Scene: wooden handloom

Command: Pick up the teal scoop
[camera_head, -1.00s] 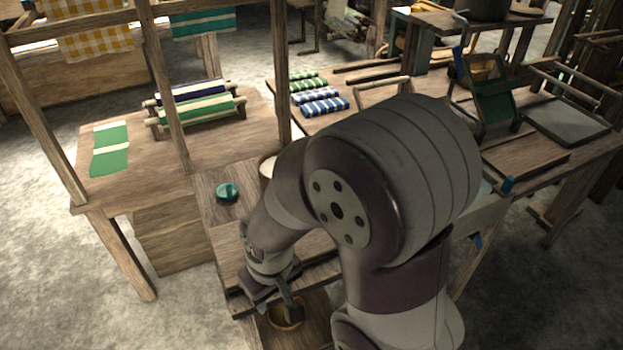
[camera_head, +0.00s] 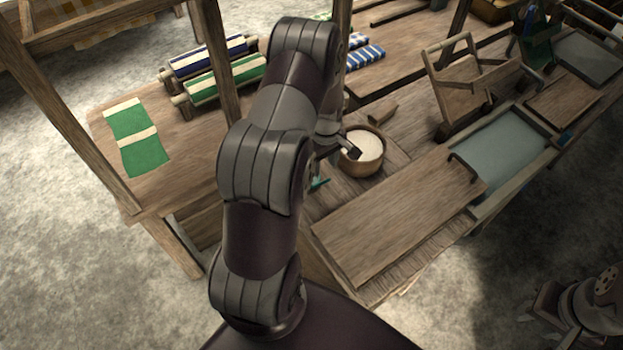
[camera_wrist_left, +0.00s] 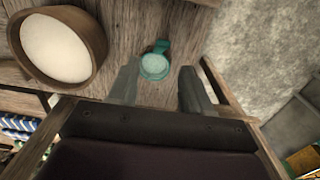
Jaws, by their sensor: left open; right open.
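The teal scoop is a small round cup with a short handle. It lies on the wooden surface in the left wrist view (camera_wrist_left: 155,62), and only a teal sliver (camera_head: 318,184) shows beside my arm in the head view. My left gripper (camera_wrist_left: 158,72) is open and empty, with the scoop appearing between its fingertips but apparently some way beyond them. In the head view the left gripper (camera_head: 345,147) is mostly hidden by its own arm, near the wooden bowl. My right gripper (camera_head: 534,306) is at the lower right, open and away from the scoop.
A wooden bowl of white material (camera_head: 364,150) stands close beside the scoop, also in the left wrist view (camera_wrist_left: 58,45). A loom post (camera_head: 222,70) rises behind my left arm. A raised wooden board (camera_head: 395,225) lies to the right. Striped cloth (camera_head: 138,140) is at left.

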